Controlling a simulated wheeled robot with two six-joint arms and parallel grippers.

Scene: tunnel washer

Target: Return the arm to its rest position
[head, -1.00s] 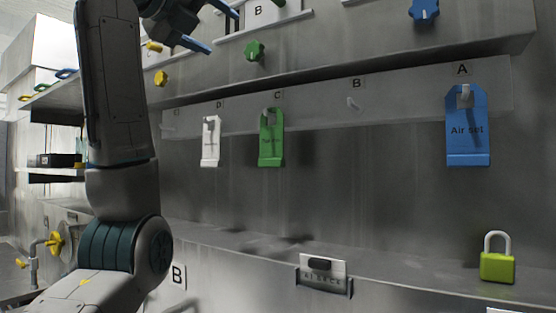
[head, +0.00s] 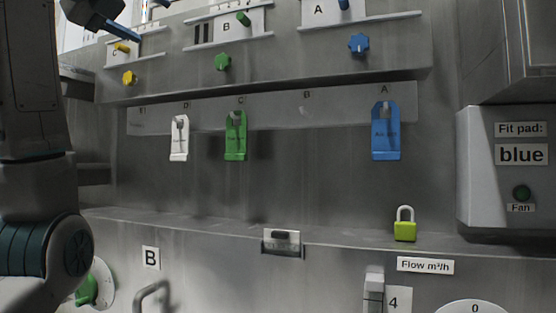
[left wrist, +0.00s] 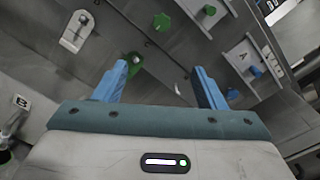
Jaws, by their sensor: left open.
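My left arm comes in along the left edge of the head view. My left gripper (head: 148,20) is at the top left, with its blue fingers apart and nothing between them. It is partly cut off by the top edge. In the left wrist view the two blue fingers (left wrist: 160,70) are spread and empty, in front of the grey panel. A green tag (left wrist: 134,66) shows behind the left finger there, and I see no contact. My right gripper is not in view.
A white tag (head: 179,140), a green tag (head: 235,138) and a blue tag (head: 386,133) hang on the panel. A lime padlock (head: 405,229) stands on the ledge. Yellow, green (head: 222,62) and blue knobs stick out above. A grey box (head: 485,175) juts out at right.

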